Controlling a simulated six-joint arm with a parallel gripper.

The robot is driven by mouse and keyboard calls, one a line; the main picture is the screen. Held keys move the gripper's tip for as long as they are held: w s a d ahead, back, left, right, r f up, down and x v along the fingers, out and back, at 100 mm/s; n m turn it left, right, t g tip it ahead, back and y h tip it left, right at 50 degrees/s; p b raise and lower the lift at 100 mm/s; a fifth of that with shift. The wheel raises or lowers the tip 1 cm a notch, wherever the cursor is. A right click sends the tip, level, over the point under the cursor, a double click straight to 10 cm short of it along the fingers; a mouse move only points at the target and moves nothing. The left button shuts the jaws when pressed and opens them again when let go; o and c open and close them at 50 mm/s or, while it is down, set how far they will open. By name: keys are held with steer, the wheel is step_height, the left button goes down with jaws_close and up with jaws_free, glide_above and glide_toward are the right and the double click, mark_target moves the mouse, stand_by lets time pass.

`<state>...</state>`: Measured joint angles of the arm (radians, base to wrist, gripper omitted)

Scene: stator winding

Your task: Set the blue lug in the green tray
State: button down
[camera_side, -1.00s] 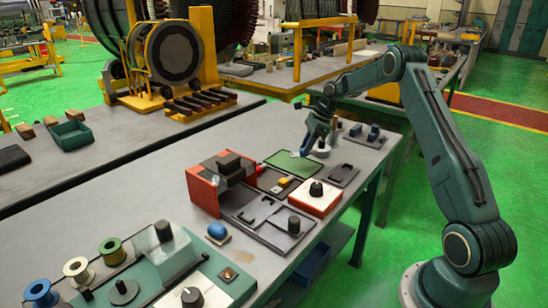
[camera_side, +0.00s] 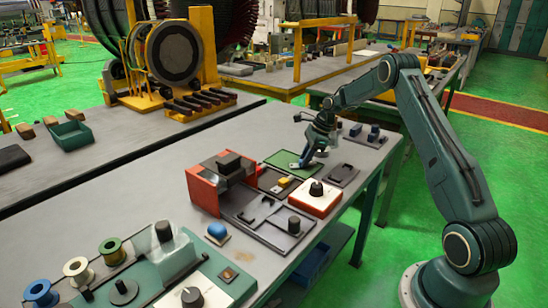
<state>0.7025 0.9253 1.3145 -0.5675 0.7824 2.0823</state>
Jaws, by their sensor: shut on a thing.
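A flat green tray (camera_side: 277,158) lies on the grey bench, behind the orange-red and white control box. My gripper (camera_side: 303,161) is low at the tray's right side and points down and to the left. It is shut on a small blue piece, the blue lug (camera_side: 296,165), which shows at the fingertips over the tray's right part. The fingers partly hide the lug. I cannot tell whether the lug touches the tray.
A control box (camera_side: 308,198) with a black knob stands in front of the tray. A dark plate (camera_side: 343,174) lies to its right, with blue blocks (camera_side: 373,132) beyond. A red-sided fixture (camera_side: 203,190) stands left.

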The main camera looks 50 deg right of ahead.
steer(key=shift+f, duration=0.15)
steer(key=c, duration=1.2)
jaws_free()
steer(key=shift+r, duration=0.2)
steer(key=v, duration=1.2)
steer(key=shift+a, duration=0.1)
